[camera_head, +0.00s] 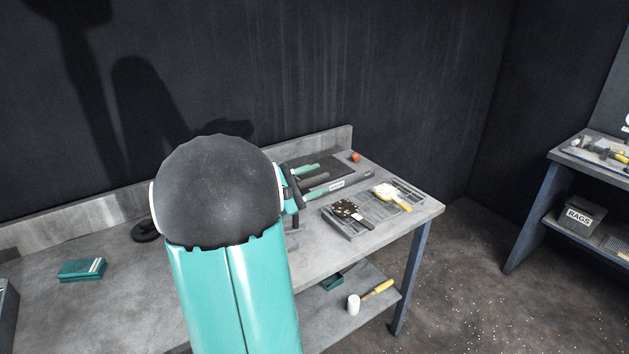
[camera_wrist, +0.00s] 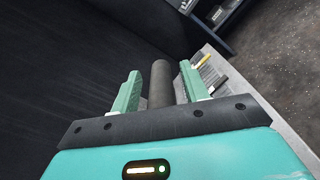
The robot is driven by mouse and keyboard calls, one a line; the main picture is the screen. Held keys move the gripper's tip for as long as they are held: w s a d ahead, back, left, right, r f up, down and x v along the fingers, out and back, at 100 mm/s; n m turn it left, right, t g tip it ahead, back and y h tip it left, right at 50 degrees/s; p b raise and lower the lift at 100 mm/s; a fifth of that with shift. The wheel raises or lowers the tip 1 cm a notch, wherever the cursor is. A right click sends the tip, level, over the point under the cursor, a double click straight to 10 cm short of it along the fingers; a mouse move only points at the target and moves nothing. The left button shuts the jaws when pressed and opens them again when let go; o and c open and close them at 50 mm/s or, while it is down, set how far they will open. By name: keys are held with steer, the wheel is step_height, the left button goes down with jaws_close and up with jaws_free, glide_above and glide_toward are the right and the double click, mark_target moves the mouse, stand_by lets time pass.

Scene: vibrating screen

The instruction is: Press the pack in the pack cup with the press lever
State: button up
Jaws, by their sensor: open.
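A dark grey cylindrical bar (camera_wrist: 162,84), perhaps the press lever's handle, stands between the two green fingers of my gripper (camera_wrist: 161,78) in the wrist view. The fingers are open, with a gap visible on the left side of the bar. In the head view my gripper (camera_head: 325,177) is over the right part of the bench, and the dark bar (camera_head: 314,181) shows between its fingers. The pack and the pack cup cannot be made out; my arm covers much of the bench there.
An orange ball (camera_head: 355,157) lies behind. A teal box (camera_head: 81,270) sits at left. A mallet (camera_head: 372,294) lies on the lower shelf.

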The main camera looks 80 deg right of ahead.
steer(key=v, duration=1.3)
steer(key=shift+w+a, duration=0.2)
steer(key=shift+w, duration=0.05)
steer(key=shift+c, duration=0.3)
steer(key=shift+f, duration=0.15)
steer(key=c, duration=0.3)
steer(key=f, duration=0.1)
steer(key=f+n, duration=0.2)
steer(key=shift+d+f+g, duration=0.2)
steer(key=shift+d+g, duration=0.1)
jaws_close()
step_height(320, 180, down, 6)
steer(key=s+n+g+h, duration=0.1)
steer(key=n+h, duration=0.1)
steer(key=n, duration=0.4)
steer(key=s+d+r, duration=0.6)
steer(key=d, duration=0.2)
steer(key=shift+s+n, duration=0.35)
steer(key=shift+n, duration=0.05)
